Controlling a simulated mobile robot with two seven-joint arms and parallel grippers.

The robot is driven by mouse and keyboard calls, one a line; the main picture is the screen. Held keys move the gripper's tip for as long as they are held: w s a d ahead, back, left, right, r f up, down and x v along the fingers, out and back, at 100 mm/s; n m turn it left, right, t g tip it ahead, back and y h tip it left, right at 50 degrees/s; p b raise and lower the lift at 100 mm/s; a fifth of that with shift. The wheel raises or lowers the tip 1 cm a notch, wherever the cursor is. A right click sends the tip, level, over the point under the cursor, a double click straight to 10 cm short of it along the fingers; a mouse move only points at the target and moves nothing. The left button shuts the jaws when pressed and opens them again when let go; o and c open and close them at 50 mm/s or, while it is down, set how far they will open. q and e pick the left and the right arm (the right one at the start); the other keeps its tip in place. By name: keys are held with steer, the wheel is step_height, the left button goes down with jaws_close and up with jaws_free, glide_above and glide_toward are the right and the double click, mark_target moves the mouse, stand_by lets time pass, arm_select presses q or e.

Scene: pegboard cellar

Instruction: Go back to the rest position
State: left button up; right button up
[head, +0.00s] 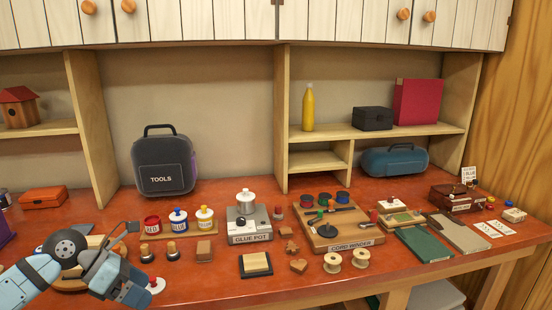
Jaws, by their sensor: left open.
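My left gripper (128,238) is at the lower left of the head view, above the red-brown bench top (205,285). Its pale blue arm comes in from the left and bends at a dark round joint. The jaws are small and partly hidden by the arm; they look open, and I see nothing held between them. The arm hides part of a round wooden piece on the bench behind it. My right gripper is not in view.
Paint jars (178,220) stand just right of my left gripper. The glue pot (249,224) and cord winder board (330,230) sit mid-bench. A tools case (163,165) stands behind. Shelves and cupboards are above; the front centre edge is fairly clear.

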arm_select(q)
steer(key=s+d+f+n+t+h, duration=0.1)
steer(key=s+d+n+t+h, duration=0.2)
steer(key=d+n+h, duration=0.25)
steer(key=s+d+f+n+t+h, duration=0.2)
steer(key=d+n+t+h, duration=0.2)
steer(key=d+n, duration=0.3)
steer(key=s+f+n+t+y+p, duration=0.1)
steer(key=s+f+n+y, duration=0.75)
steer(key=f+n, duration=0.55)
steer(key=s+f+n+y, duration=0.7)
steer(key=s+f+n, duration=0.2)
steer(key=n, duration=0.8)
step_height(320, 180, up, 13)
steer(key=a+t+p, duration=0.1)
steer(key=p, duration=1.4)
steer(key=shift+a+p, duration=0.35)
steer(key=shift+p, duration=0.05)
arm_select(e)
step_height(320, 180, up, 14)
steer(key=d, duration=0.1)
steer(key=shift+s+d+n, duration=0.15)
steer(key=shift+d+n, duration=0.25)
